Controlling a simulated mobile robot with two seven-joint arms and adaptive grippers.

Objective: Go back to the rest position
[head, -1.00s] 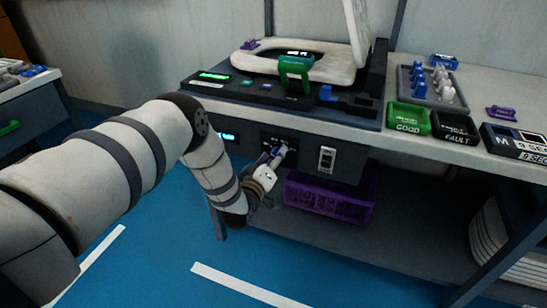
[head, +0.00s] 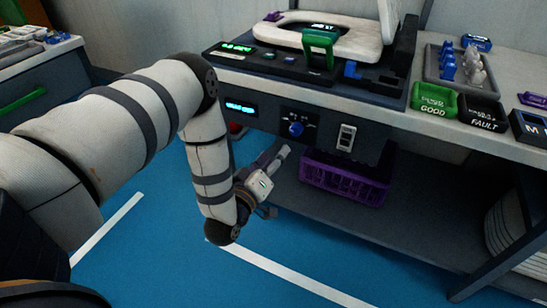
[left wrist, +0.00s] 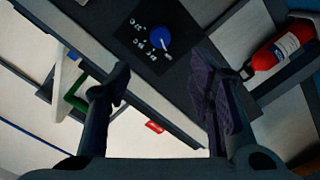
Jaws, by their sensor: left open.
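My left gripper (head: 274,180) is in the head view below the front edge of the test bench (head: 450,135). It is open, with nothing between its fingers. It is apart from the round blue knob (head: 296,129) on the dark front panel. The left wrist view shows the two spread fingers (left wrist: 164,85), with the blue knob (left wrist: 157,38) beyond them on its marked panel. My left arm is bent at the elbow and reaches in from the left. My right gripper is not in view.
A purple crate (head: 345,178) stands on the lower shelf, close to the right of the gripper. A toilet seat (head: 345,38) on a test rig and green and black trays are on the bench. A red extinguisher (left wrist: 283,47) shows in the wrist view. Blue floor lies open below.

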